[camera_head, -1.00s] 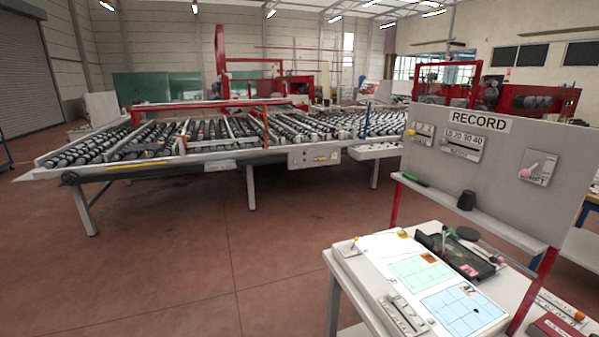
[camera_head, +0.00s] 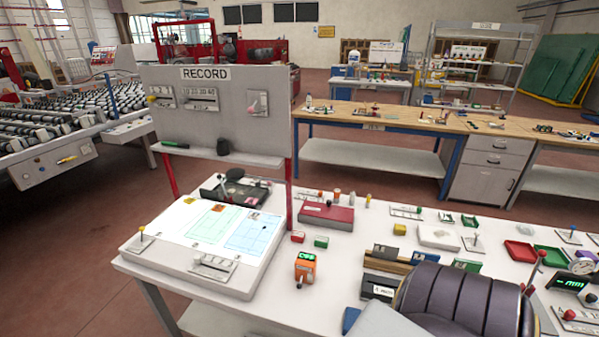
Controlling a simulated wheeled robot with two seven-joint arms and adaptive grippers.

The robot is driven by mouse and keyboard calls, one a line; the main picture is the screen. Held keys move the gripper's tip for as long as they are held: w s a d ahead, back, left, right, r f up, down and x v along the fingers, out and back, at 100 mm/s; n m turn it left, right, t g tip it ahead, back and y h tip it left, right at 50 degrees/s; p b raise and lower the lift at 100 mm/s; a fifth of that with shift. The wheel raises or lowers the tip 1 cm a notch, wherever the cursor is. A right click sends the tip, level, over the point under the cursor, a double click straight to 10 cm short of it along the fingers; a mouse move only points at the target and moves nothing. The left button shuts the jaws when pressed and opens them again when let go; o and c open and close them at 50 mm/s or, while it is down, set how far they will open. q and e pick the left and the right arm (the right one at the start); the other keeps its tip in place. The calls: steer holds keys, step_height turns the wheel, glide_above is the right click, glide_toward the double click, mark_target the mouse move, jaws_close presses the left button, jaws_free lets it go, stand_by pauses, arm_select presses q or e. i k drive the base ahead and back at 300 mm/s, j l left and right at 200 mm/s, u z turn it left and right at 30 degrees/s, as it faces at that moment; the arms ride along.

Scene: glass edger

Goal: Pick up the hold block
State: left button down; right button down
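No block in the head view carries a readable "hold" label, so I cannot tell which one is the hold block. A small red block (camera_head: 298,236) and a small green block (camera_head: 321,242) lie side by side on the white worktable (camera_head: 345,265), near its middle. An orange device with a green display (camera_head: 305,264) stands in front of them. Farther right, dark blocks (camera_head: 386,252) and another green block (camera_head: 466,265) lie among other small items. Neither of my grippers is in view.
A grey RECORD panel (camera_head: 222,112) rises at the table's back left, above a white board with coloured charts (camera_head: 212,226). A red box (camera_head: 327,215) lies behind the small blocks. A large dark ribbed form (camera_head: 460,299) covers the front right. A wooden bench (camera_head: 385,120) stands behind.

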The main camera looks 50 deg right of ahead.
mark_target(297, 237)
steer(key=z, duration=1.55)
